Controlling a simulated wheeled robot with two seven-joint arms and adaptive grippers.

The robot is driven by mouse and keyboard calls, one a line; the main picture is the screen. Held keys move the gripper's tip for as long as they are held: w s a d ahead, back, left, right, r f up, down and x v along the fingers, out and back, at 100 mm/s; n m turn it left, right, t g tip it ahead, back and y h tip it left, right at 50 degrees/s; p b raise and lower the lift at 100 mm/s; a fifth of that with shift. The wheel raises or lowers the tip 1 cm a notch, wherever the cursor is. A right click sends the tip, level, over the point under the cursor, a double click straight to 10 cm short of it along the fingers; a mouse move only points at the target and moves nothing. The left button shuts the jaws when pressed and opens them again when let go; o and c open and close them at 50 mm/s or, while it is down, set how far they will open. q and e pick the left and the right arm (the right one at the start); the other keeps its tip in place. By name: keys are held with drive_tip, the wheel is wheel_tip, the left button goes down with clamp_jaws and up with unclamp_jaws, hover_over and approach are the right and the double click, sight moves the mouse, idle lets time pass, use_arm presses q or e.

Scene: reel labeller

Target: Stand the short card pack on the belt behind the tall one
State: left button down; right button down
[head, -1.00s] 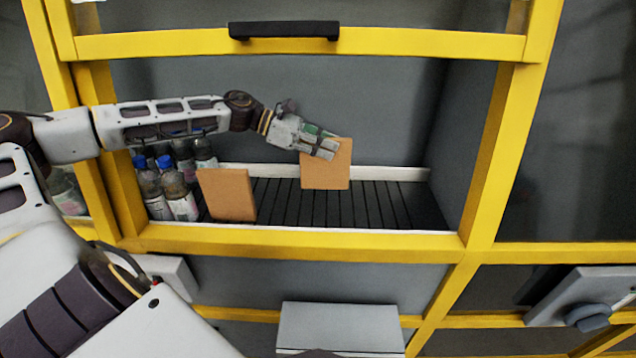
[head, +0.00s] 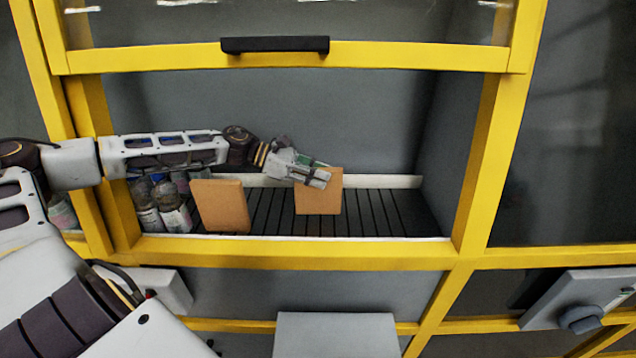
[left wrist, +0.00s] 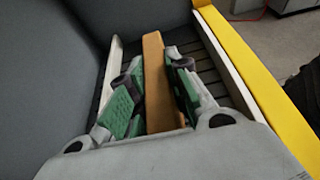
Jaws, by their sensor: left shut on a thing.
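The short card pack (head: 322,200), a tan upright block, is held in my left gripper (head: 314,176) over the right-centre of the dark slatted belt (head: 375,215). Its lower edge is at or just above the slats; I cannot tell whether it touches. In the left wrist view the pack (left wrist: 156,80) sits between the green-padded fingers of the left gripper (left wrist: 157,68). The tall card pack (head: 220,205) stands on the belt to the left, nearer the front edge, with a clear gap between the two. My right gripper is not in view.
Several bottles (head: 172,207) stand at the belt's left end, below my left arm. A pale rail (head: 385,182) runs along the back. A yellow frame (head: 300,255) borders the opening, with a raised door and black handle (head: 275,45) above. The belt's right end is free.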

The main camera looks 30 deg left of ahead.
sight(318, 192)
use_arm(q)
drive_tip(key=shift+f, duration=1.3)
drive_tip(key=c, duration=1.5)
unclamp_jaws()
drive_tip(key=shift+f, duration=0.1)
drive_tip(key=shift+o, duration=0.9)
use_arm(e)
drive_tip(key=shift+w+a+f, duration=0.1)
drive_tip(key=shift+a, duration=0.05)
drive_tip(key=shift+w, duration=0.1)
